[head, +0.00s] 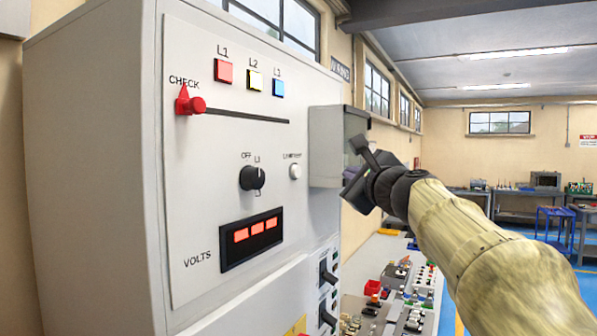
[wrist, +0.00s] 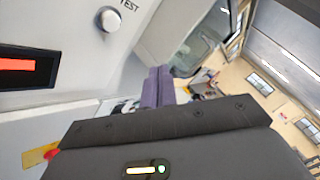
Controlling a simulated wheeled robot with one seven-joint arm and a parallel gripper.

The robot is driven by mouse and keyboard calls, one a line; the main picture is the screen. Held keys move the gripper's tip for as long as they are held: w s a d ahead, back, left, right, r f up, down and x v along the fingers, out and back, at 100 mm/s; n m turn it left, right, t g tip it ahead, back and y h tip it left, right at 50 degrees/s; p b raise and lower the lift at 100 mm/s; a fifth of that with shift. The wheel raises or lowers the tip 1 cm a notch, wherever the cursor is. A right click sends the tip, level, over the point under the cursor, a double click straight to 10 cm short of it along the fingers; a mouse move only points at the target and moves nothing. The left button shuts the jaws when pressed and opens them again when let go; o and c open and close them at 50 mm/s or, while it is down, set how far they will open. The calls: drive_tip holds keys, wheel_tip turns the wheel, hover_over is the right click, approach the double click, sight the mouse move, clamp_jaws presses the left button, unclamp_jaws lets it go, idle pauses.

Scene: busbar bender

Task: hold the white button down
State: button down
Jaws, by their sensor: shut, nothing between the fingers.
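The white button (head: 295,171) is a small round knob on the right part of the grey control panel (head: 215,290), right of a black rotary switch. It also shows in the wrist view (wrist: 109,19) at the upper left, beside a label ending in "TEST". My gripper (head: 358,143) is to the right of the button in the head view, in front of a grey box. Its fingers (wrist: 158,86) are shut and empty in the wrist view, below and right of the button. The fingers look apart from the button, and nothing covers it.
The grey box (head: 325,148) juts out at the panel's right edge, close to my gripper. The panel also bears a red lever (head: 190,104), the black rotary switch (head: 252,178) and a red-lit display (head: 252,237). A cluttered bench (head: 385,255) stands beyond.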

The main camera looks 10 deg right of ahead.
sight(297, 171)
drive_tip(key=shift+a, duration=0.15)
drive_tip(key=w+a+p, duration=0.1)
drive_tip(key=w+a, duration=0.4)
drive_tip(key=a, duration=0.2)
drive_tip(key=shift+p, duration=0.4)
drive_tip(key=shift+w, duration=0.1)
idle(1.7)
drive_tip(key=shift+w+a, duration=0.3)
drive_tip(key=shift+a, duration=0.05)
drive_tip(key=shift+d, duration=0.1)
drive_tip(key=shift+s, duration=0.2)
